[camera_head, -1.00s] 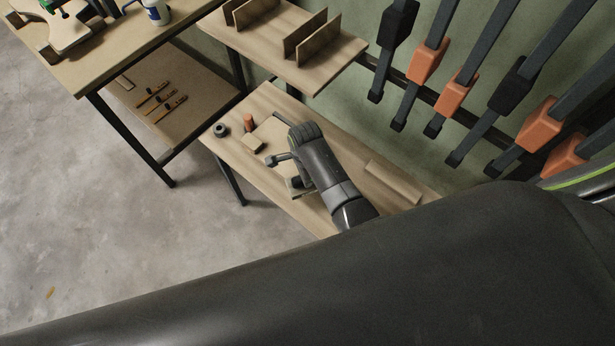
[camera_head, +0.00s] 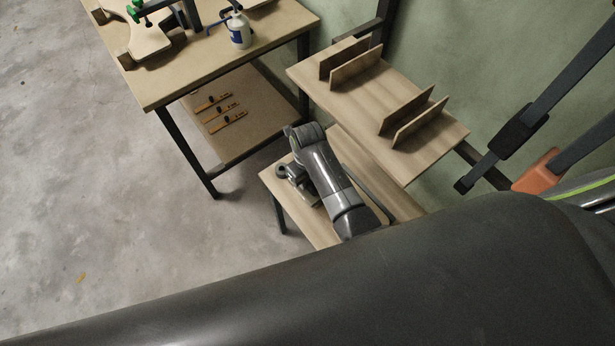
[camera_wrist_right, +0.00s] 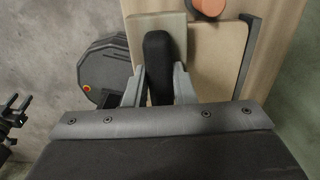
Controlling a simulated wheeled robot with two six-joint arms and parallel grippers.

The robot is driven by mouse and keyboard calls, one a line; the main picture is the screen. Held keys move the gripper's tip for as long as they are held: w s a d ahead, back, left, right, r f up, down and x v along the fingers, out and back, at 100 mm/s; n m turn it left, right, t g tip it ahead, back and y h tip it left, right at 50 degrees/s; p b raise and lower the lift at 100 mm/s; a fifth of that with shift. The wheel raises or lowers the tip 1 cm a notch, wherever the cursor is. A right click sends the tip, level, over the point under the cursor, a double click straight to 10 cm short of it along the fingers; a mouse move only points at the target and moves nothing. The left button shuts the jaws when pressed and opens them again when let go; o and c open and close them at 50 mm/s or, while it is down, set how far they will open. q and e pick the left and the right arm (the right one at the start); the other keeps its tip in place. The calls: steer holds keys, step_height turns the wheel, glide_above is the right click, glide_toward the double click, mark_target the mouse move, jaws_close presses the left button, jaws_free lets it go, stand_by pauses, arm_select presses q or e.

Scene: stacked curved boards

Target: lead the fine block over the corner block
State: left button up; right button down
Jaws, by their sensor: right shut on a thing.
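My right gripper (camera_wrist_right: 160,75) is shut on a black rounded block (camera_wrist_right: 158,60), which seems to be the fine block. In the right wrist view its fingers lie on both sides of this block.
A pale board (camera_wrist_right: 218,50) with a dark bar (camera_wrist_right: 249,55) along its edge and an orange cylinder (camera_wrist_right: 208,6) are close by. A shelf (camera_head: 365,100) with upright panels stands behind. A workbench (camera_head: 170,85) with a white bottle (camera_head: 239,30) stands left; open floor lies further left.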

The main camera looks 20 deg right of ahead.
steer(key=shift+s+r, duration=0.1)
steer(key=shift+s, duration=0.1)
arm_select(q)
steer(key=shift+s+f+b, duration=0.3)
steer(key=shift+f+b, duration=0.4)
steer(key=shift+b, duration=0.05)
arm_select(e)
steer(key=shift+w+f, duration=0.1)
steer(key=shift+f, duration=1.4)
arm_select(q)
steer(key=shift+f+b, duration=0.4)
arm_select(e)
steer(key=shift+f, duration=0.6)
arm_select(q)
steer(key=shift+r, duration=0.1)
arm_select(e)
steer(key=shift+r, duration=0.1)
steer(key=shift+s+d+r+p, duration=0.15)
steer(key=shift+s+p, duration=0.1)
steer(key=shift+p, duration=0.3)
arm_select(q)
steer(key=shift+r, duration=0.5)
arm_select(e)
steer(key=shift+s, duration=0.15)
arm_select(q)
steer(key=shift+r, duration=0.1)
